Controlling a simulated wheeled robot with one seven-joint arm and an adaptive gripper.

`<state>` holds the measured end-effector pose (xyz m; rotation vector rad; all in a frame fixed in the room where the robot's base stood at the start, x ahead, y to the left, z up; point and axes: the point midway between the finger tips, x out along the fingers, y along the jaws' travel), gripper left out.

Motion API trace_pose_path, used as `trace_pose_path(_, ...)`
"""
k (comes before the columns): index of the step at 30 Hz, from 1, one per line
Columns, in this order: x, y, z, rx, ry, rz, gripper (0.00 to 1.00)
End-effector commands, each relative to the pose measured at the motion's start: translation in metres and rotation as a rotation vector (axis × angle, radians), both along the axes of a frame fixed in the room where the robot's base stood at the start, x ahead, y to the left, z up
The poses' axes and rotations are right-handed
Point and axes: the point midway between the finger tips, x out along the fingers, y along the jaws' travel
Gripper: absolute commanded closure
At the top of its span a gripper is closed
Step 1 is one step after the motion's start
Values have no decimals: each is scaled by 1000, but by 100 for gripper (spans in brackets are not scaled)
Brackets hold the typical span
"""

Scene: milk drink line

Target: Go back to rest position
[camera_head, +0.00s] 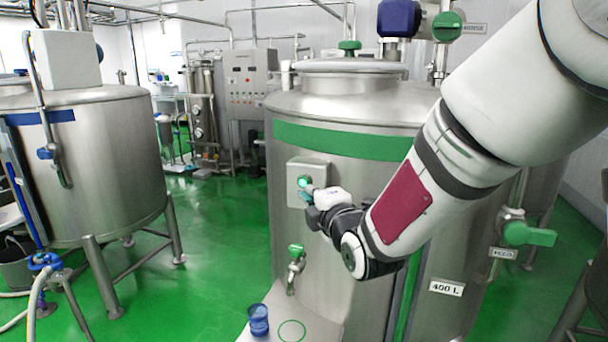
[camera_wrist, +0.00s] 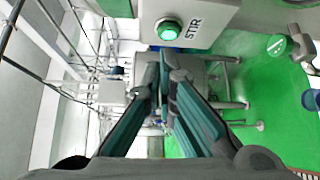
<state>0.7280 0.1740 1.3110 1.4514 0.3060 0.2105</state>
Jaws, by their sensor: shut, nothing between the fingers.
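My gripper (camera_head: 304,190) is shut and empty, with its tips at the control box on the front of the steel tank in the head view. In the wrist view my gripper (camera_wrist: 163,68) shows two teal fingers meeting at their tips. The control box (camera_head: 294,168) carries a lit green button (camera_head: 304,181), close beside the fingertips. In the wrist view the lit green button (camera_wrist: 169,30) is above the fingertips, on a grey panel labelled STIR (camera_wrist: 192,27). I cannot tell if the fingertips touch the box.
The tank (camera_head: 330,155) with a green band fills the middle. A tap with a green handle (camera_head: 295,252) is below the box. A blue cup (camera_head: 258,320) stands on a pale platform (camera_head: 325,325) beside a green ring. Another tank (camera_head: 90,165) stands left, with open green floor (camera_head: 215,230) between.

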Motion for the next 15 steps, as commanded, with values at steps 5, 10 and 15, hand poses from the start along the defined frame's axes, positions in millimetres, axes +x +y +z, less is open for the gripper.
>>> trace_pose_path(5, -31, -48, 14, 246, 276, -135, 100)
trace_pose_path(10, -80, -91, 17, 503, 519, -323, 100)
trace_pose_path(15, -148, -129, 13, 774, 725, -560, 100)
